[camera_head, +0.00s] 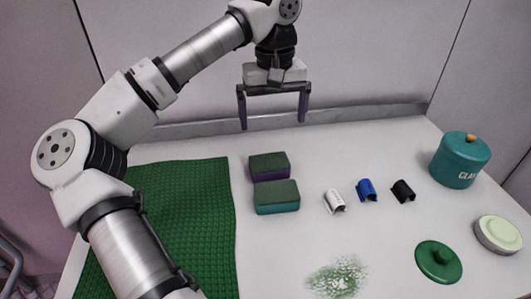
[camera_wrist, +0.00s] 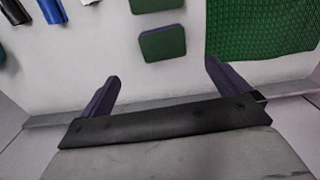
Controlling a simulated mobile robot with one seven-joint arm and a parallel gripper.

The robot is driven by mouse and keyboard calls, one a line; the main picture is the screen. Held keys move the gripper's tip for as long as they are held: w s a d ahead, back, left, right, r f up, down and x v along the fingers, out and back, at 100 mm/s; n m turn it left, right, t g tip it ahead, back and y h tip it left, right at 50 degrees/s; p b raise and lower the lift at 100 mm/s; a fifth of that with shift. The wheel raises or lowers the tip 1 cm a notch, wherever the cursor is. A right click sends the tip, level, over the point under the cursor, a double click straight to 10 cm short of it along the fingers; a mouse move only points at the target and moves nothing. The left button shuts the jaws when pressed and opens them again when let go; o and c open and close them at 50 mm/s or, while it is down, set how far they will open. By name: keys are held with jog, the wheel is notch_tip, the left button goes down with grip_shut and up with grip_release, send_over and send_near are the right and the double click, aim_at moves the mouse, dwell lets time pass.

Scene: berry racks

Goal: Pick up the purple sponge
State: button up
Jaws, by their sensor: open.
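The purple sponge (camera_head: 269,167) has a dark green top and a purple side. It lies flat on the white counter, just behind a similar teal-sided sponge (camera_head: 277,197). My gripper (camera_head: 273,121) is open and empty, pointing down in the air above and behind the purple sponge, near the back wall. In the wrist view, the purple sponge (camera_wrist: 163,44) shows its green top ahead of my open fingers (camera_wrist: 162,72), apart from them. The teal-sided sponge (camera_wrist: 155,5) is cut off at the top edge there.
A green cloth (camera_head: 180,190) lies left of the sponges. White (camera_head: 334,201), blue (camera_head: 367,190) and black (camera_head: 403,191) clips are to the right. A teal jar (camera_head: 460,160), a green lid (camera_head: 438,262) and a pale round container (camera_head: 498,235) stand farther right. Green crumbs (camera_head: 338,278) lie in front.

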send_over(269, 161)
jog(key=f, duration=0.8)
jog(key=shift+s+d+f, duration=0.15)
jog(key=shift+s+d, duration=0.1)
jog(key=shift+d, duration=0.1)
jog(key=shift+w+a+f+p, duration=0.15)
jog(key=shift+f+p, duration=0.15)
jog(key=shift+f, duration=1.05)
jog(key=shift+w+a+f+p, duration=0.15)
jog(key=shift+f+p, duration=0.15)
jog(key=shift+f, duration=1.05)
jog(key=c, duration=0.8)
